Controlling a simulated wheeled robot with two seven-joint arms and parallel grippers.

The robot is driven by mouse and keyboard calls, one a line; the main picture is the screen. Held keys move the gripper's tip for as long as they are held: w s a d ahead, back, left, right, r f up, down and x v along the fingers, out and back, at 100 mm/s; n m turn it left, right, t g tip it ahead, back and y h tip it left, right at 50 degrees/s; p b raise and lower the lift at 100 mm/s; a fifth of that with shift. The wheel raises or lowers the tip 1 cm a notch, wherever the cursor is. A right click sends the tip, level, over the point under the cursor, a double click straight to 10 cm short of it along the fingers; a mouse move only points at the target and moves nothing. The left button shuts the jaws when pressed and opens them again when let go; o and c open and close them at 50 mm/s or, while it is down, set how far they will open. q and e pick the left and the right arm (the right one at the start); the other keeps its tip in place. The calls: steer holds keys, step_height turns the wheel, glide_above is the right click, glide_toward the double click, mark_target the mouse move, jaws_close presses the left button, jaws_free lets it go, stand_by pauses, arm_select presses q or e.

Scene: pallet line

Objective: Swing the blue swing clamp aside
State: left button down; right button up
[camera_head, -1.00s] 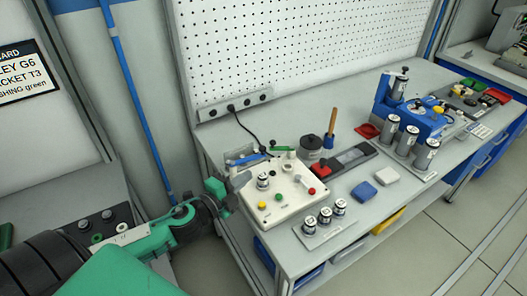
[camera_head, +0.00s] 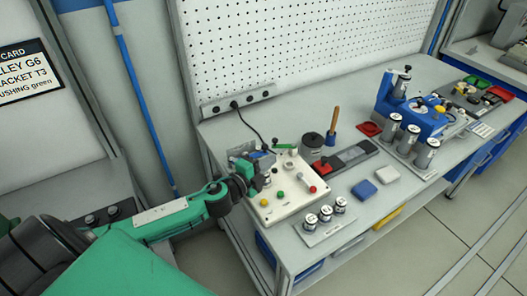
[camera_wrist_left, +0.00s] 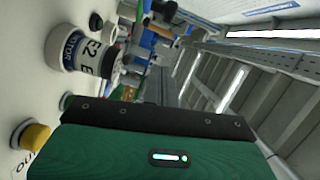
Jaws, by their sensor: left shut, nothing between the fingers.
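The blue swing clamp (camera_head: 258,154) is at the back left of the white fixture box (camera_head: 292,204), partly covered by my left gripper. My left gripper (camera_head: 264,168) is shut and empty, over the back left corner of the box, close to the clamp. I cannot tell whether it touches the clamp. The labelled silver part on the box is largely hidden behind the gripper in the head view. In the left wrist view a labelled cylindrical part (camera_wrist_left: 78,50) stands close by, with a blue piece (camera_wrist_left: 150,38) beyond it. My right gripper is not in view.
The box carries a yellow button (camera_head: 264,202), a green button (camera_head: 280,194) and a red knob (camera_head: 313,189). A green lever (camera_head: 284,146) stands at its back. A black jar (camera_head: 312,146) is behind it. Several labelled cylinders (camera_head: 325,213) stand in front.

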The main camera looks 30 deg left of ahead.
mark_target(265, 147)
arm_select(q)
steer(key=shift+w+a+f, duration=0.15)
steer(key=shift+w+a, duration=0.4)
steer(key=shift+w, duration=0.05)
steer(key=shift+w+a+f, duration=0.15)
steer(key=shift+w+a, duration=0.4)
steer(key=shift+w, duration=0.05)
steer(key=shift+w+a+f+p, duration=0.1)
steer(key=shift+w+a+p, duration=0.15)
steer(key=shift+a, duration=0.2)
steer(key=shift+w+a, duration=0.1)
steer(key=shift+w+a, duration=0.75)
steer(key=shift+w, duration=0.25)
steer(key=shift+s, duration=0.1)
